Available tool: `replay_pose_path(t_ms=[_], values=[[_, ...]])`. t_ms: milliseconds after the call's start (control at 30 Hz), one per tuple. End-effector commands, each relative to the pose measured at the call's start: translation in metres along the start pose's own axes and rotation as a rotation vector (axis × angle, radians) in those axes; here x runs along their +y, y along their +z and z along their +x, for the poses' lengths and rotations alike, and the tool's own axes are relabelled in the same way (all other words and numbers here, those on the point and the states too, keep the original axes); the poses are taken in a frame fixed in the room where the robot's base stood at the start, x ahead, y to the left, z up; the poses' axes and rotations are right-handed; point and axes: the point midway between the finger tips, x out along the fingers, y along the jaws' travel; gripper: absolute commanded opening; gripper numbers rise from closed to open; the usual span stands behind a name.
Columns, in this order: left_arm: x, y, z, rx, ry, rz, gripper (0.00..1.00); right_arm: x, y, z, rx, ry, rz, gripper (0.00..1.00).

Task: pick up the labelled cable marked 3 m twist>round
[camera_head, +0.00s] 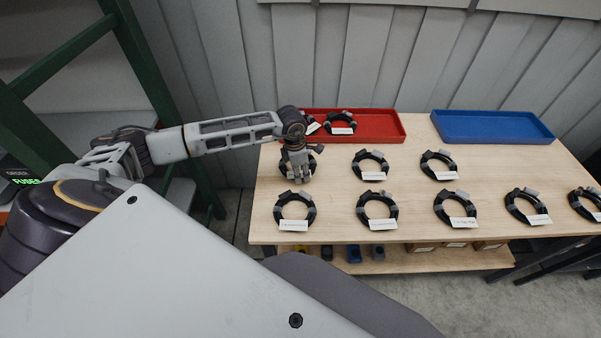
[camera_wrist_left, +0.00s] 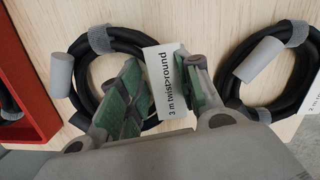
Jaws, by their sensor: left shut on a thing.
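The cable marked "3 m twist>round" is a black coil (camera_wrist_left: 82,62) with grey ties and a white label (camera_wrist_left: 168,84), which reads clearly between my fingers in the left wrist view. My left gripper (camera_wrist_left: 163,92) is shut on this coil, its green-padded fingers on either side of the label. In the head view my left gripper (camera_head: 298,176) points down over the coil, at the table's back left, in front of the red tray. The gripper hides much of the coil there. I cannot tell whether it is lifted. My right gripper is not in view.
Several similar labelled coils lie on the wooden table (camera_head: 335,198), one close beside in the left wrist view (camera_wrist_left: 266,70). The red tray (camera_head: 385,125) holds coils; the blue tray (camera_head: 492,126) looks empty. A green rack post (camera_head: 150,75) stands left.

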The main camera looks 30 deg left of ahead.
Motion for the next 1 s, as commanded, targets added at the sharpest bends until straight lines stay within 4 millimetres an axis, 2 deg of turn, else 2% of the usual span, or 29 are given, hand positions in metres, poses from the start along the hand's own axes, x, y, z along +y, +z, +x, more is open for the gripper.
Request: replay_pose_path(t_ms=[600,767,1000], values=[[0.0,0.01,-0.08,-0.002,0.002,0.001,0.0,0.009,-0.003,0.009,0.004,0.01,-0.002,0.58],[0.0,0.011,-0.089,-0.001,0.0,0.001,0.0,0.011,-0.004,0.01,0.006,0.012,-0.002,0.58],[0.0,0.011,-0.091,0.0,0.0,0.001,0.0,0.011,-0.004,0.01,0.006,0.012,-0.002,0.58]])
